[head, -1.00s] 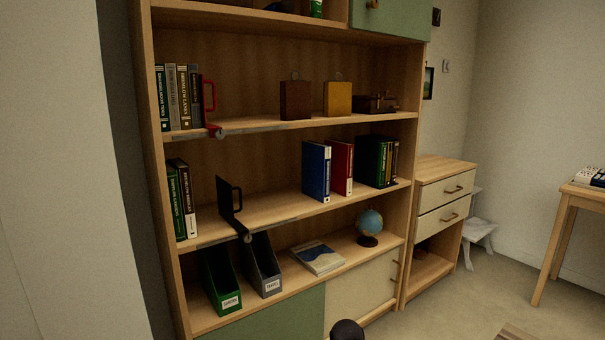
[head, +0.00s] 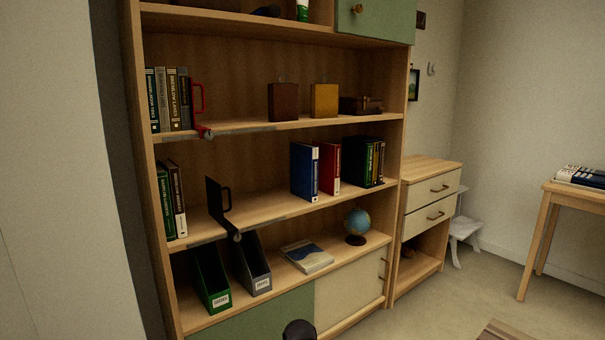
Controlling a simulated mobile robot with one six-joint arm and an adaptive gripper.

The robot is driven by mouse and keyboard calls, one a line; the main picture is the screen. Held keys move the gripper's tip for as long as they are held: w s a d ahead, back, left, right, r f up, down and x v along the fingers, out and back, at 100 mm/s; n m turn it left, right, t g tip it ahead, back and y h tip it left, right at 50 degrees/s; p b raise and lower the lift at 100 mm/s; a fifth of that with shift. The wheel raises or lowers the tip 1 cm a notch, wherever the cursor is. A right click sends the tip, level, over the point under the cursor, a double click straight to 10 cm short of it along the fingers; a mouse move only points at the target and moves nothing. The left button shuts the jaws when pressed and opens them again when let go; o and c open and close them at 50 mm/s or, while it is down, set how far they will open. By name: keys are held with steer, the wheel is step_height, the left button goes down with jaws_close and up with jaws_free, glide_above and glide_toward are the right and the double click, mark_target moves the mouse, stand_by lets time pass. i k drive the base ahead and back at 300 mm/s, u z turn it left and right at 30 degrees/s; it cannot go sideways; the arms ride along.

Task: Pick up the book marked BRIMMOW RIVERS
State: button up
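Upright books stand on two shelves of the wooden bookcase (head: 160,283); I cannot make out BRIMMOW RIVERS for certain on any spine. On the upper shelf at the left is a row of dark, grey and brown books (head: 168,99). On the middle shelf at the left are a green book (head: 166,203) and a dark brown book (head: 177,200) with a pale lower label. Further right stand a blue book (head: 304,171), a red book (head: 328,167) and a dark group of books (head: 363,162). My gripper is not recognisable in view.
A red handled bookend (head: 198,98) and a black handled bookend (head: 217,200) stand by the left books. Below are green (head: 209,279) and grey (head: 253,264) file holders, a flat book (head: 306,256) and a globe (head: 357,222). A dark rounded shape (head: 299,330) shows at the bottom edge.

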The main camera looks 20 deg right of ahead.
mark_target(304, 158)
steer(key=z, duration=0.05)
steer(key=i, duration=1)
steer(key=u, duration=0.05)
